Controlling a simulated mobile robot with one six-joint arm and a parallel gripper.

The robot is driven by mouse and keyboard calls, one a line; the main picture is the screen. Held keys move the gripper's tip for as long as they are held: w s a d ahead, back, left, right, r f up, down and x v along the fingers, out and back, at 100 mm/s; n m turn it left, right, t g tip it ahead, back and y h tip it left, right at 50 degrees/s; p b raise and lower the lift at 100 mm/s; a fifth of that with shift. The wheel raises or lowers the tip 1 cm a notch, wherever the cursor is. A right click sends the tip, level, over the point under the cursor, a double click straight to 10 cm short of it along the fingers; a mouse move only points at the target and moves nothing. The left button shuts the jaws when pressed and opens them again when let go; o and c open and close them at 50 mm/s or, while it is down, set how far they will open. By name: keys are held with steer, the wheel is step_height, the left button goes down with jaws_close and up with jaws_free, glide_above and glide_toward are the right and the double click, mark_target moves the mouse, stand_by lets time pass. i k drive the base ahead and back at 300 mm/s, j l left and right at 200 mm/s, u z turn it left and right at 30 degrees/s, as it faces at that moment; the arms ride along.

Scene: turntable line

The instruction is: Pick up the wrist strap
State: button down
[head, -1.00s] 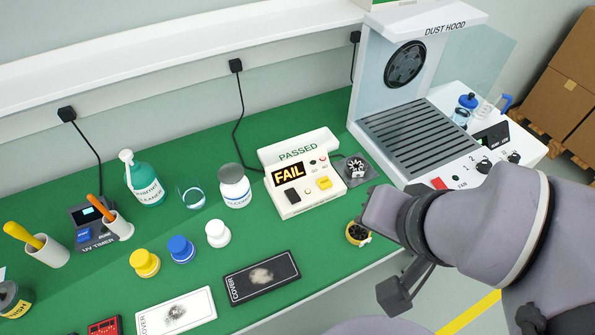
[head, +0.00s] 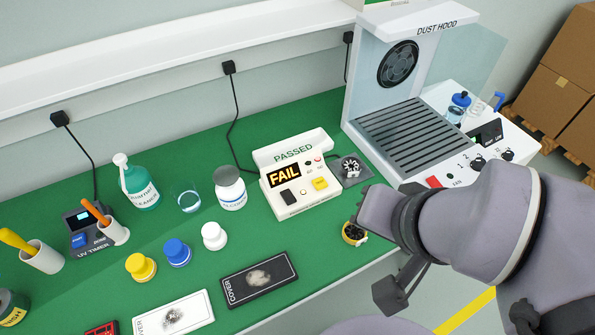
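My gripper (head: 391,296) is at the lower right, at the bench's front edge, well away from the band. Its dark parts hang past the edge, and I cannot make out the gap between its fingers.
A tester reading FAIL (head: 298,187), a yellow round part (head: 354,234) and a dust hood (head: 440,130) are to the right.

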mark_target(351, 166)
steer(key=i+l+u, duration=0.1)
steer(key=l+u, duration=0.15)
steer(key=u, duration=0.2)
steer(key=i+l+u, duration=0.1)
steer(key=l+u, duration=0.3)
steer(key=j, duration=0.15)
